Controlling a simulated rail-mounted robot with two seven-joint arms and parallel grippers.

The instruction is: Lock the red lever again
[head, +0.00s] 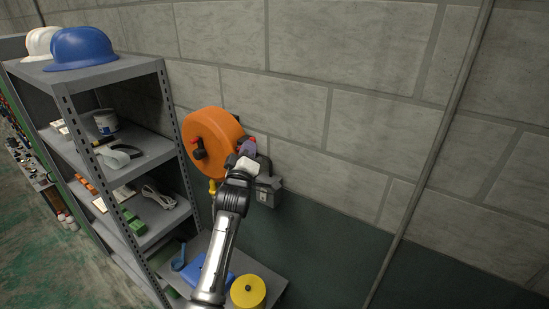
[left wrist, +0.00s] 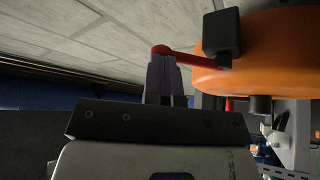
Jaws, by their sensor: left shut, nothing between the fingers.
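The red lever (left wrist: 185,56) shows in the left wrist view as a red bar with a round knob at its left end. Its right end meets a black block (left wrist: 221,33) on the orange round housing (left wrist: 275,50). My left gripper (left wrist: 164,72) is shut and empty, its fingertips right by the lever's knob; I cannot tell whether they touch. In the head view, my left gripper (head: 247,150) is at the right side of the orange housing (head: 207,146), and only a bit of red (head: 252,140) shows beside the fingertips. My right gripper is not in view.
A grey box (head: 268,192) is on the wall just right of my gripper. A grey shelf unit (head: 115,78) with helmets and tools stands at left. Below, a low shelf holds a yellow round object (head: 248,291) and a blue item.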

